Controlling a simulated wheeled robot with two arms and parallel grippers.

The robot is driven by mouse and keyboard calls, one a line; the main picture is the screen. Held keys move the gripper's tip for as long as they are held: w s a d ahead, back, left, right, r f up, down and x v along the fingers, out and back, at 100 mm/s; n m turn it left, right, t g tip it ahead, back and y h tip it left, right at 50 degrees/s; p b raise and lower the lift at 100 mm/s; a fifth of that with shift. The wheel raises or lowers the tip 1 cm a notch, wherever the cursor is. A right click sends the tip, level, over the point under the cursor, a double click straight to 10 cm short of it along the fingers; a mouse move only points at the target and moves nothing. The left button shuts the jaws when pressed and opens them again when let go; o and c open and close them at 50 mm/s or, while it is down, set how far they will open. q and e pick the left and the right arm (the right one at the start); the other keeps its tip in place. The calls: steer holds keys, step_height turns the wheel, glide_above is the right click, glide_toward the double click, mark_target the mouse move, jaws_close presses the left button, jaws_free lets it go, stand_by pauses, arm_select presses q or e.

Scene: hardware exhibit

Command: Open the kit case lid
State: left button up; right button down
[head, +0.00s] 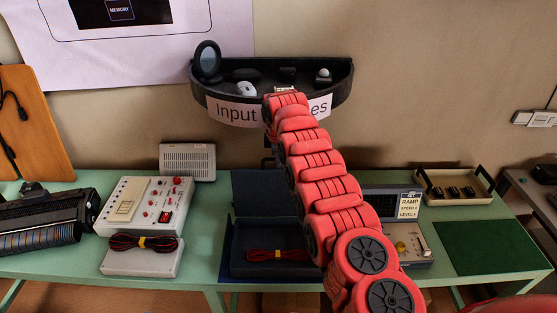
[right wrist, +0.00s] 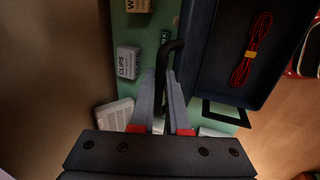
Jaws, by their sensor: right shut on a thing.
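The kit case (head: 237,262) is dark blue and sits on the green table. Its lid (head: 258,190) stands raised at the back, and a red cable bundle shows inside the case. My right arm crosses in front of the case and hides its right part. My right gripper (head: 270,157) is mostly hidden behind the arm, above the lid. In the right wrist view my right gripper (right wrist: 166,85) is shut on a black loop handle (right wrist: 171,46) beside the lid (right wrist: 196,40); the open case (right wrist: 240,88) with the cable lies to the right. My left gripper is not in view.
A black wall shelf (head: 344,88) labelled "Input" hangs behind the arm. A white control box (head: 145,205) stands left of the case. A panel marked RAMP (head: 409,205) and a green mat (head: 480,246) are to the right. A CLIPS box (right wrist: 128,62) lies near the gripper.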

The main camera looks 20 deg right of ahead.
steer(key=shift+f, duration=0.25)
steer(key=c, duration=0.9)
jaws_free()
steer(key=shift+s, duration=0.2)
steer(key=shift+a, duration=0.1)
